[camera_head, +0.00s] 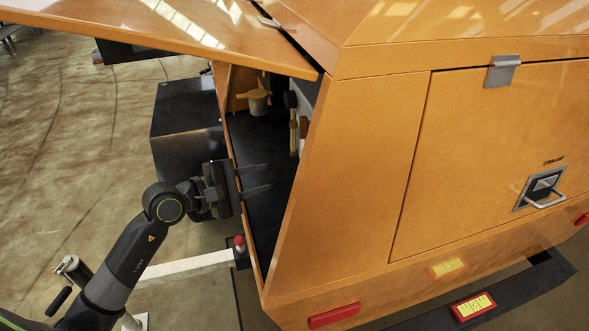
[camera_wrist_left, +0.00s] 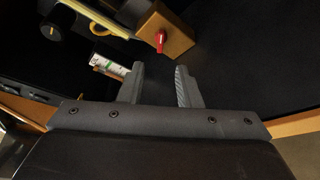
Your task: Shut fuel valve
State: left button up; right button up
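My left gripper (camera_head: 268,176) reaches into the open side compartment of the orange light tower. Its two fingers are apart with nothing between them, and they also show open in the left wrist view (camera_wrist_left: 159,72). In that view a small red handle (camera_wrist_left: 161,42) sits on an orange block (camera_wrist_left: 166,30) just beyond the fingertips, apart from them. In the head view a yellow-topped fitting (camera_head: 257,98) stands deeper in the compartment. No label shows which part is the fuel valve. My right gripper is not in view.
The raised orange door (camera_head: 170,25) hangs over the compartment opening. The orange side panel (camera_head: 345,170) borders it on the right. A dark box (camera_head: 186,125) stands to the left. Yellow parts (camera_wrist_left: 97,30) and a black knob (camera_wrist_left: 50,32) show inside.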

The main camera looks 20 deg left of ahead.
pick_arm(q)
jog(key=x, duration=1)
jog(key=shift+s+r, duration=0.1)
grip_shut()
